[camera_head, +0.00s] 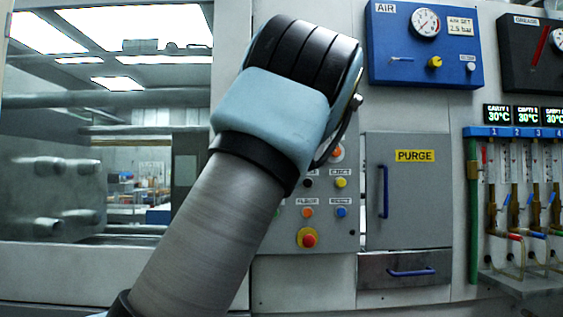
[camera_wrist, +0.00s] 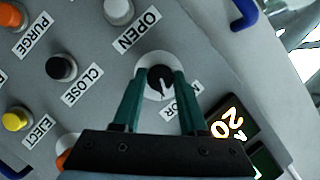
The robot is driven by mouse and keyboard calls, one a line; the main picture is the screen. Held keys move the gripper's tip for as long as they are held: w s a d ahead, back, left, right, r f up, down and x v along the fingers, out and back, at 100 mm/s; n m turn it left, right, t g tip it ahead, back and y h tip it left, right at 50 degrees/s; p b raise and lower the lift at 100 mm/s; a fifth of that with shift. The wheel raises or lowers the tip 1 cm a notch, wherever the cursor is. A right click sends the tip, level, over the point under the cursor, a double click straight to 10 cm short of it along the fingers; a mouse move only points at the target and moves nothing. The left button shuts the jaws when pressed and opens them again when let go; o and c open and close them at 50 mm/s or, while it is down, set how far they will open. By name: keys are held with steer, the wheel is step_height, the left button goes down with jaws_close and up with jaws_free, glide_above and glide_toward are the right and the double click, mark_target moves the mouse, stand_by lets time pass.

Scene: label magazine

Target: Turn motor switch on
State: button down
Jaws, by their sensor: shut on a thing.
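The motor switch (camera_wrist: 160,80) is a black round knob with a white pointer line, set in a pale round plate in the wrist view. The pointer line lies at a slight tilt to the picture's vertical. In the head view my arm hides the gripper and the knob; the grey control panel (camera_head: 345,243) shows below and beside it.
Close by in the wrist view are a white OPEN button (camera_wrist: 118,10), a black CLOSE button (camera_wrist: 61,67), a yellow EJECT button (camera_wrist: 15,118) and a lit display (camera_wrist: 228,125). A PURGE door (camera_head: 410,205) with a blue handle (camera_head: 383,192) stands right of the panel.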

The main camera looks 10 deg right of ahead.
steer(key=shift+f+m+t+y+b, duration=0.15)
steer(key=shift+m+t+y+b, duration=0.3)
steer(key=shift+m+b, duration=0.6)
steer(key=shift+c, duration=2.2)
jaws_free()
steer(key=shift+s, duration=0.1)
steer(key=b+v, duration=0.4)
steer(key=v, duration=0.6)
steer(key=shift+s, duration=0.3)
steer(key=shift+d, duration=0.1)
